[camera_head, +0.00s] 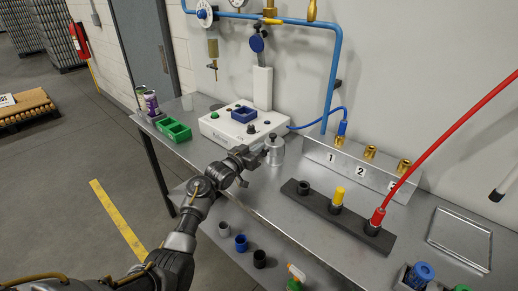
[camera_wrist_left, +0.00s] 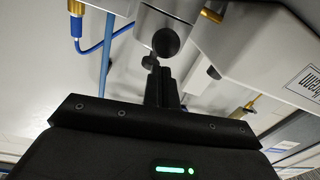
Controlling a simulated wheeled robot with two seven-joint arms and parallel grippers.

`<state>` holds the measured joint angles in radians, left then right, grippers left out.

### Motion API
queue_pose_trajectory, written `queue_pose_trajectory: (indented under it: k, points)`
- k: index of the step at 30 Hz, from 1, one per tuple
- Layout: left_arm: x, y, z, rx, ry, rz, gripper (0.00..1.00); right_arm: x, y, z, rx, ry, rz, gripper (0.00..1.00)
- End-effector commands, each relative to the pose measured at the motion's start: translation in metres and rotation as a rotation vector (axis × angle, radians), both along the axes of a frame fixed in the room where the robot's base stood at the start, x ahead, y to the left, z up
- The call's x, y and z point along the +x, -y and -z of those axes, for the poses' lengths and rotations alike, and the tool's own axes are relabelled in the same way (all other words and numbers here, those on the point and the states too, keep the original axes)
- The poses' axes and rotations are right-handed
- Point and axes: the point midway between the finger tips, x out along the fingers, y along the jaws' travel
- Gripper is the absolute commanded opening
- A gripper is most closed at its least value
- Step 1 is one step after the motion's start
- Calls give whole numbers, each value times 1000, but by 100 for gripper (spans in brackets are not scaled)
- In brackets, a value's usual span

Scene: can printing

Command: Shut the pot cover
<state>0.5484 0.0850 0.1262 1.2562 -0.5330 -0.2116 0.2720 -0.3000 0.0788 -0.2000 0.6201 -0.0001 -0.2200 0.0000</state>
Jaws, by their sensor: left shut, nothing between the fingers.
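The pot (camera_head: 276,155) is a small grey metal cylinder on the steel table, in front of the white machine. A small dark knob shows at its top; how far the cover is open I cannot tell. My left gripper (camera_head: 259,153) is shut and empty, just left of the pot and close to it. In the left wrist view, the shut fingers (camera_wrist_left: 151,64) point at a round dark knob (camera_wrist_left: 166,42) in front of a light grey body that looks like the pot. Whether they touch is unclear. My right gripper is out of view.
The white machine (camera_head: 222,133) with a blue square holder (camera_head: 243,114) stands behind the pot. A dark rack (camera_head: 318,208) with a yellow and a red fitting lies to the right. A green tray (camera_head: 174,130) is at the left. Blue pipe (camera_head: 332,85) rises behind.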

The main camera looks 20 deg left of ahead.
Motion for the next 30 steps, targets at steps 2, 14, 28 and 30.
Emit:
queue_pose_trajectory:
  k: [2, 14, 28, 30]
  points:
    - [0, -1, -17, 1, 2, 1, 0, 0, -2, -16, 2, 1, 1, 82]
    - [-50, -21, 0, 3, 1, 6, 0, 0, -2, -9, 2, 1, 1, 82]
    - [-83, -34, 14, 0, 1, 7, 0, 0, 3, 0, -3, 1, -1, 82]
    - [-83, -34, 14, 0, 1, 6, 0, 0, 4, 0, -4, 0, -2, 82]
